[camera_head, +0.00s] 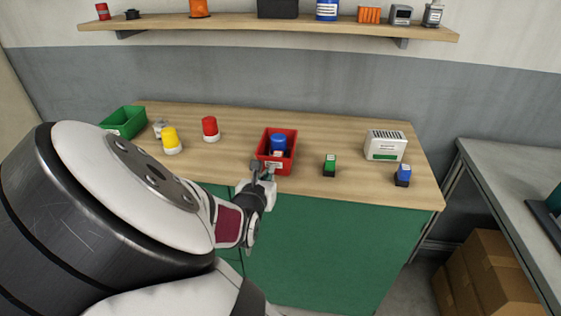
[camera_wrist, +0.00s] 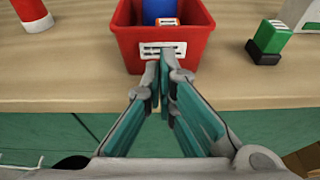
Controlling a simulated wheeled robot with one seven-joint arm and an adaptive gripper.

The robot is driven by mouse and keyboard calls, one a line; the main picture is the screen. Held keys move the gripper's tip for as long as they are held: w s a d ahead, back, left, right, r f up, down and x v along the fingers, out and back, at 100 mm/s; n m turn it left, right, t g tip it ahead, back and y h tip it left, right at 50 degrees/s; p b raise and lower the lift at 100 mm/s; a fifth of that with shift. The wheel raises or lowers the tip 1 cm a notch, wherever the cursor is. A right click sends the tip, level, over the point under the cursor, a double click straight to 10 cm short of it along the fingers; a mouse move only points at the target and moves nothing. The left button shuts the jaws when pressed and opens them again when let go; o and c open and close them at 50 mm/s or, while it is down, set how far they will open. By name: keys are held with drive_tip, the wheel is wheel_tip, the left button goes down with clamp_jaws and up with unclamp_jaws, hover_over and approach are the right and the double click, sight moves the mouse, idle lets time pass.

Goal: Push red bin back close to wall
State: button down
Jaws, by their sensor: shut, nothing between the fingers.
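The red bin (camera_head: 293,145) stands on the wooden worktop (camera_head: 235,117), near its front edge, with a gap of bare worktop behind it towards the wall. A blue-capped item (camera_head: 279,142) and a small orange and white piece (camera_wrist: 165,21) are inside it. My gripper (camera_head: 264,170) is at the bin's front side. In the wrist view my gripper (camera_wrist: 165,55) is shut and empty, its tips at the white label on the red bin's front wall (camera_wrist: 198,45). I cannot tell for certain whether they touch it.
A red-capped item (camera_head: 210,129) and a yellow-capped item (camera_head: 171,140) stand left of the bin, with a green bin (camera_head: 124,121) beyond. A green block (camera_head: 329,165), a white device (camera_head: 385,145) and a blue block (camera_head: 402,175) stand right. A shelf (camera_head: 230,22) hangs above.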

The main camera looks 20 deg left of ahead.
drive_tip(key=shift+w+a+b, duration=0.6)
drive_tip(key=shift+w+b, duration=0.45)
drive_tip(key=shift+w, duration=1.7)
drive_tip(key=shift+w+a+b, duration=0.6)
drive_tip(key=shift+w+b, duration=0.5)
drive_tip(key=shift+w, duration=1.7)
drive_tip(key=shift+w+a+b, duration=0.6)
drive_tip(key=shift+w+b, duration=0.45)
drive_tip(key=shift+w, duration=1.7)
drive_tip(key=shift+w+a, duration=0.35)
drive_tip(key=shift+w, duration=1.1)
drive_tip(key=shift+w+a, duration=0.3)
drive_tip(key=shift+w, duration=1.2)
drive_tip(key=shift+w+a, duration=0.35)
drive_tip(key=shift+w, duration=1.1)
drive_tip(key=shift+s+d+r+p, duration=0.2)
drive_tip(key=shift+s+r, duration=0.3)
drive_tip(key=shift+s, duration=0.3)
drive_tip(key=shift+s+d+r+p, duration=0.2)
drive_tip(key=shift+s+r, duration=0.35)
drive_tip(key=shift+s, duration=0.3)
drive_tip(key=shift+s+d+r+p, duration=0.1)
drive_tip(key=shift+s+d+r, duration=0.1)
drive_tip(key=shift+s+r, duration=0.45)
drive_tip(key=shift+s+f, duration=0.15)
